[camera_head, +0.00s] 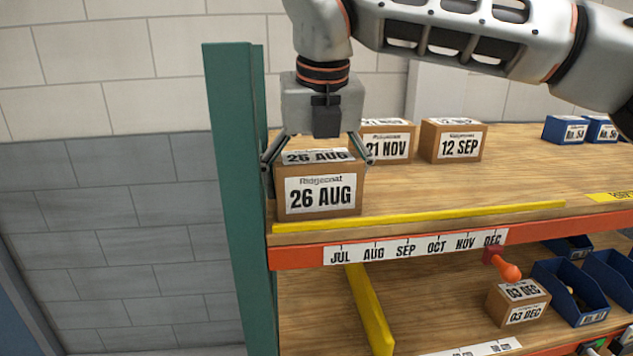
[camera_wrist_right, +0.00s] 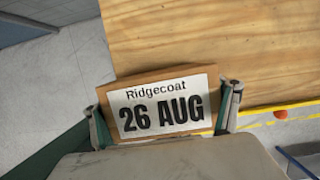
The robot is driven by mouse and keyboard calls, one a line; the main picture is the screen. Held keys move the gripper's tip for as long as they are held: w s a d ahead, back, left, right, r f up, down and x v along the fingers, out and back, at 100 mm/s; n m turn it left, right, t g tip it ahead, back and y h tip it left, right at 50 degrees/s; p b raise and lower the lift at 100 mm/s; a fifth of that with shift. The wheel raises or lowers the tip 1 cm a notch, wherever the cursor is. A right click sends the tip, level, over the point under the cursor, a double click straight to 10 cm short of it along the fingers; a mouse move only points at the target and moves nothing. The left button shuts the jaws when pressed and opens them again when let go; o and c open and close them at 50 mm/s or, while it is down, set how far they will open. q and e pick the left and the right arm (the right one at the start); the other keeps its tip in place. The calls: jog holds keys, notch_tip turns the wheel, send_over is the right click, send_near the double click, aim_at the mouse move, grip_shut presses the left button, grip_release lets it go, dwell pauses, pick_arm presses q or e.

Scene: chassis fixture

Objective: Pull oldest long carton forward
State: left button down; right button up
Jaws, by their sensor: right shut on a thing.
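A brown carton labelled Ridgecoat 26 AUG (camera_head: 320,213) stands at the left front of the upper shelf, just behind the yellow strip. My right gripper (camera_head: 318,160) comes down from above and is shut on this carton, one finger at each side. In the right wrist view the 26 AUG carton (camera_wrist_right: 150,76) sits between the two fingers (camera_wrist_right: 162,112). Behind it stand the 21 NOV carton (camera_head: 389,148), partly hidden by the gripper, and the 12 SEP carton (camera_head: 460,147). My left gripper is not in view.
A green upright (camera_head: 238,180) stands close left of the held carton. A yellow strip (camera_head: 420,217) runs along the shelf front above a month scale (camera_head: 415,249) with a red-orange marker (camera_head: 507,268) near DEC. A 03 DEC carton (camera_head: 518,301) and blue bins (camera_head: 570,293) are below. Bare wood lies right.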

jog(key=shift+s+f, duration=0.1)
jog(key=shift+f, duration=0.1)
jog(key=o, duration=1.4)
jog(key=shift+o, duration=0.2)
notch_tip(320, 180, up, 10)
jog(key=shift+r, duration=0.1)
